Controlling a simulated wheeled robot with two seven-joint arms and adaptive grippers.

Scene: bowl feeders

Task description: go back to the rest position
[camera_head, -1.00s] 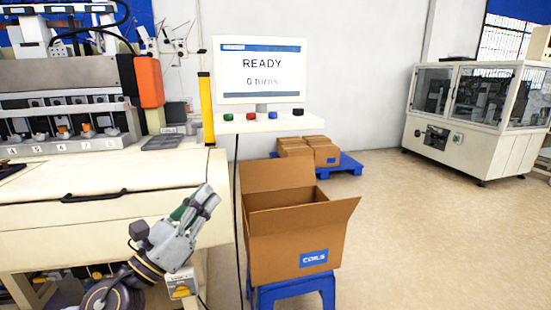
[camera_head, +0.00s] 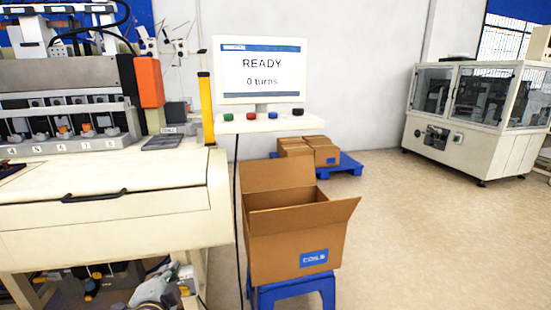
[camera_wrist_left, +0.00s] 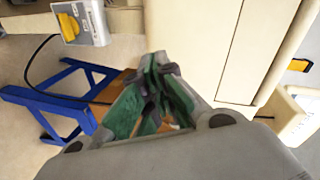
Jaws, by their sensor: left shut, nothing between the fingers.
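My left gripper (camera_wrist_left: 152,105) shows large in the left wrist view, its green-padded fingers together with nothing between them. In the head view only part of my left arm (camera_head: 158,288) shows, low at the bottom edge, below and in front of the cream bench (camera_head: 120,235). The fingertips are hard to make out there. My right gripper is not in view.
An open cardboard box (camera_head: 290,238) labelled COILS stands on a blue stool (camera_head: 292,292) right of the bench; the stool also shows in the wrist view (camera_wrist_left: 50,98). A screen (camera_head: 261,70) reads READY, 0 turns.

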